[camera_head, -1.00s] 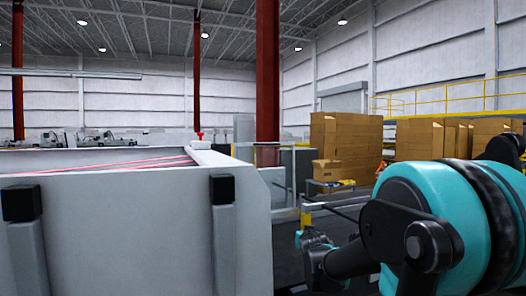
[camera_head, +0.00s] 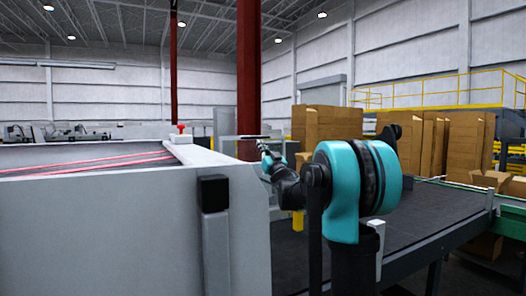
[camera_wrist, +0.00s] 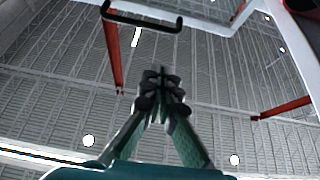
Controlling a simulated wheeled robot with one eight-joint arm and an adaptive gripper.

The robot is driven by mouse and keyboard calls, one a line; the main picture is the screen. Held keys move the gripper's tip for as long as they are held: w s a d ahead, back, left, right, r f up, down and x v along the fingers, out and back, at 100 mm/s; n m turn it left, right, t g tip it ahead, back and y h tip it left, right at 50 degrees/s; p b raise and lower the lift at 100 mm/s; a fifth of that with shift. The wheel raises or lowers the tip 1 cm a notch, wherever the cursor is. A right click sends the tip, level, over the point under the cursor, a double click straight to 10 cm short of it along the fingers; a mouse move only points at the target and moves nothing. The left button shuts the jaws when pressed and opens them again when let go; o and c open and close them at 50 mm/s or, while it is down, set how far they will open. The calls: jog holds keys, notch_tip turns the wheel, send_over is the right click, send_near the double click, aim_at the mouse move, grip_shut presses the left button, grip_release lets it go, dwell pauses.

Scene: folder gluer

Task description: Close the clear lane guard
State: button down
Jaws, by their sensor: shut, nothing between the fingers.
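My gripper (camera_wrist: 161,80) points up toward the ceiling in the wrist view, its fingers together and empty. In the head view its small end (camera_head: 263,147) is at the far end of my raised arm, beside the grey machine. A black bar handle (camera_wrist: 142,20) crosses the top of the wrist view, beyond the fingertips and apart from them. A pale frame edge (camera_wrist: 205,31) runs by it, with the roof visible through it; this looks like the clear lane guard, but its panel is hard to make out. In the head view I cannot tell the guard's outline clearly.
The grey machine housing (camera_head: 90,230) with red belts (camera_head: 85,161) and a red knob (camera_head: 181,128) fills the left. A dark conveyor (camera_head: 430,215) runs at right behind my arm. Cardboard stacks (camera_head: 335,122) and a red column (camera_head: 248,80) stand farther back.

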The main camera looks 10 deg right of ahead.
jog(key=w+a+r, duration=0.1)
jog(key=w+a, duration=0.1)
jog(key=w, duration=0.6)
jog(key=shift+a+r, duration=0.25)
jog(key=shift+r, duration=0.05)
